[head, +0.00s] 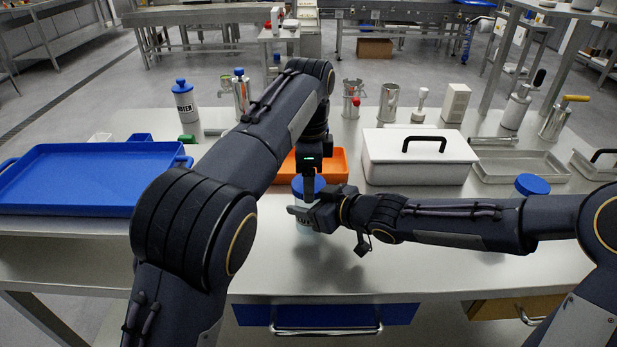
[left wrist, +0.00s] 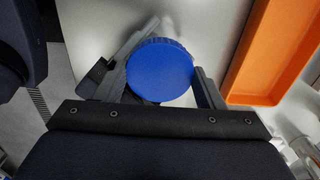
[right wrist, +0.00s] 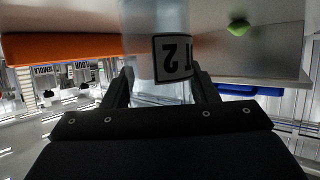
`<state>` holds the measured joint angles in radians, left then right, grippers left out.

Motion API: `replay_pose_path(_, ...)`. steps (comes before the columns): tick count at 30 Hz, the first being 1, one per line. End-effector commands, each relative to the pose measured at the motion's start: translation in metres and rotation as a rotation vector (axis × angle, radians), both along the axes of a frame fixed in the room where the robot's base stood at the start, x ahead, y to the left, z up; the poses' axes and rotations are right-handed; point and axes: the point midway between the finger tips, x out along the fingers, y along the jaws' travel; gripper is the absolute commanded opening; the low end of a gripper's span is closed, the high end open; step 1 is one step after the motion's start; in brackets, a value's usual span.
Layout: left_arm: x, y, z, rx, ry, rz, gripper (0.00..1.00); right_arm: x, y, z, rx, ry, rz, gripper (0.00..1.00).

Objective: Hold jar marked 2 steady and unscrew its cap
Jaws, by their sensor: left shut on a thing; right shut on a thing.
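The jar marked 2 (head: 303,228) stands at the front middle of the steel table, mostly hidden in the head view by my arms. In the right wrist view its clear body (right wrist: 143,42) and label ending in "2" (right wrist: 173,57) show upside down. Its blue cap (left wrist: 160,68) sits between the fingers of my left gripper (left wrist: 162,80), which comes from above and is shut on it. My right gripper (right wrist: 160,85) comes from the right side and is shut on the jar body below the cap. I cannot tell whether the cap is loose.
An orange tray (head: 338,163) lies just behind the jar. A white box with a black handle (head: 418,172) stands behind my right forearm. A large blue tray (head: 90,208) is at left. Another blue lid (head: 532,184) shows at right. The table's front strip is clear.

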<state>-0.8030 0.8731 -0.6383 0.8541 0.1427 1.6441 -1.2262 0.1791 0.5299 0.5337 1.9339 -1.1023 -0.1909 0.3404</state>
Motion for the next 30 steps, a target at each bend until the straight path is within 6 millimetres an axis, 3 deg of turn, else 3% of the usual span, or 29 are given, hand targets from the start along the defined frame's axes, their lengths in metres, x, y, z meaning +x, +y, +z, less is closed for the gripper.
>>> replay_pose_path(5, 0.000, -0.001, 0.000, -0.001, -0.001, -0.003, 0.35, 0.000, 0.000, 0.000, 0.000, 0.000, 0.001, 0.00)
replay_pose_path(6, 0.000, -0.001, 0.000, -0.001, -0.001, -0.003, 0.65, 0.000, 0.000, 0.000, 0.000, 0.000, 0.001, 0.00)
replay_pose_path(11, 0.000, 0.000, 0.000, -0.001, -0.001, -0.004, 0.84, 0.000, 0.000, 0.000, 0.000, 0.000, 0.001, 0.00)
replay_pose_path(19, -0.001, -0.001, 0.004, -0.002, 0.003, -0.006, 0.84, 0.001, -0.001, 0.000, 0.000, 0.000, -0.002, 0.00)
replay_pose_path(30, 0.000, -0.001, 0.044, -0.001, 0.000, -0.006, 0.83, 0.000, 0.000, 0.000, 0.001, 0.001, 0.000, 0.00)
